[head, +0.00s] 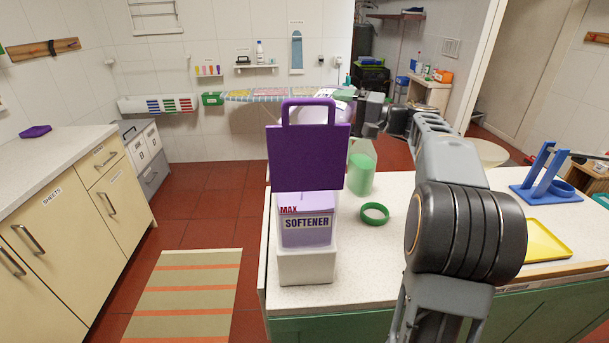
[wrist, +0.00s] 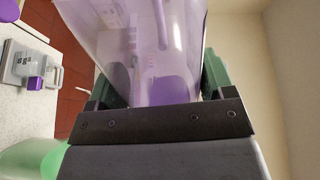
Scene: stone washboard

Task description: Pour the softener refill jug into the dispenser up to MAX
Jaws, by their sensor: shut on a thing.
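The softener dispenser (head: 306,235) stands on the near left end of the counter, a box with a white base, lavender contents and a red MAX mark. The contents look close to that mark; the exact level is hard to read. An upright purple panel with a handle (head: 308,160) rises above it and hides what is behind. My gripper (head: 357,97) is behind and right of the panel, shut on the translucent purple refill jug (wrist: 150,70). The jug is mostly hidden in the head view; I cannot see its spout or any stream.
A clear jug with green liquid (head: 362,168) stands behind the dispenser. A green ring (head: 375,213) lies to its right. A yellow tray (head: 546,241) and a blue stand (head: 546,185) are farther right. Some counter between is bare, though my arm spans it.

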